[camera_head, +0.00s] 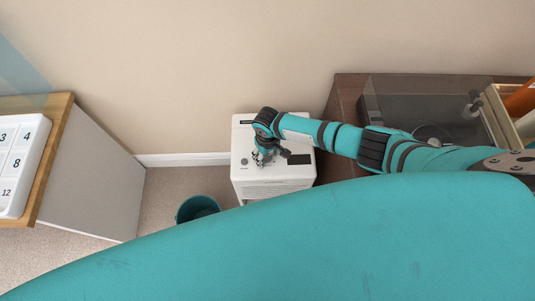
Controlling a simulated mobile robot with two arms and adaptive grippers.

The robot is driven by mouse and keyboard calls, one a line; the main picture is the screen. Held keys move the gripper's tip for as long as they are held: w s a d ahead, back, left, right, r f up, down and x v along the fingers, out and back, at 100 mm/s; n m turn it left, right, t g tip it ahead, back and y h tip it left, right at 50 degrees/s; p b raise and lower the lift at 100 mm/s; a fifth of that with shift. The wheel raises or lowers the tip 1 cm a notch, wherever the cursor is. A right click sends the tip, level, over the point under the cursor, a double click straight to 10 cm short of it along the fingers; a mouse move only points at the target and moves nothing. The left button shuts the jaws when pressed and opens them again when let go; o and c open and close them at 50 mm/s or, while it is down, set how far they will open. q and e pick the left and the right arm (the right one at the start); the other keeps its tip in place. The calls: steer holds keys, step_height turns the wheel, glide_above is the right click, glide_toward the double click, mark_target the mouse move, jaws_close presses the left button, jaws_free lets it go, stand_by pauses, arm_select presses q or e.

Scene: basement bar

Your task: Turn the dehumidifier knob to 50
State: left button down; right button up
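The white dehumidifier (275,184) stands on the floor against the wall, in the middle of the view. A small dark round spot, perhaps a knob or button (244,161), shows at the left of its top, and a dark panel (299,159) at the right. My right arm reaches in from the right, and my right gripper (262,160) points down at the top of the dehumidifier. The gripper covers part of the top, so any knob under it is hidden. Its fingers are too small to tell whether they hold anything. My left gripper is not in view.
A teal bin (197,208) stands left of the dehumidifier. A cabinet with a wooden top (54,112) bears a white numbered board (18,165) at the left. A dark wooden cabinet (347,92) stands close on the right, under my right arm. My own teal body fills the front.

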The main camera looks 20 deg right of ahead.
mark_target(267, 157)
steer(key=shift+r, duration=0.3)
step_height(267, 157, up, 12)
steer(key=shift+f, duration=0.25)
steer(key=shift+f, duration=0.1)
stand_by(0.5)
